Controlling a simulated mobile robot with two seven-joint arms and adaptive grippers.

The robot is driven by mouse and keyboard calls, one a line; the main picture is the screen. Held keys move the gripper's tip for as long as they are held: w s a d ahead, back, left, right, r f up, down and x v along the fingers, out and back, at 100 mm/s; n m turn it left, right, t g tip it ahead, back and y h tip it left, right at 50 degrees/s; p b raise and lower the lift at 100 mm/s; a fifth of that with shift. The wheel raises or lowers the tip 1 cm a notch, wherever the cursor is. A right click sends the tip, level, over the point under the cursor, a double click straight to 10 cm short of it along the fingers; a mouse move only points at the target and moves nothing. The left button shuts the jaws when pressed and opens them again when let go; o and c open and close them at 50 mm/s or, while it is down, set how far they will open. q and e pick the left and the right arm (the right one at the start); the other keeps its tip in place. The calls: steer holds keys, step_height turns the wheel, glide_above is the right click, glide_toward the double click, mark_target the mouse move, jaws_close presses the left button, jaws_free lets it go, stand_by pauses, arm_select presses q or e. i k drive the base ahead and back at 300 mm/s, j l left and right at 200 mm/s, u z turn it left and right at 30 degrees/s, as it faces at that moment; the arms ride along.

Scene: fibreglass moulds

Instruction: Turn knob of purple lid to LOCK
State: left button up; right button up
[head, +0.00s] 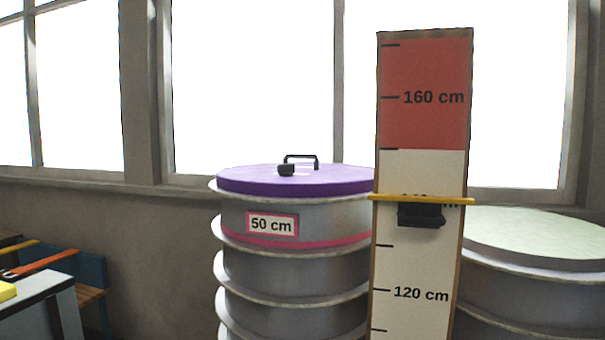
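The purple lid (340,181) lies on top of a tall grey ribbed cylinder (290,264) with a "50 cm" label (272,224). A small black knob (286,170) sits on the lid, left of its middle, with a black handle (302,157) just behind it. No LOCK marking is readable from this low angle. The right edge of the lid is hidden behind a measuring board. Neither of my grippers shows in the head view.
The upright measuring board (421,120) with a yellow bar (425,199) and black slider (421,214) stands right of the lid. A pale-topped cylinder (540,235) is at the right. A table (32,287) is at lower left, windows behind.

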mark_target(289, 170)
steer(key=i+j, duration=0.1)
steer(key=i, duration=0.35)
steer(key=i+j, duration=0.15)
steer(key=i, duration=0.3)
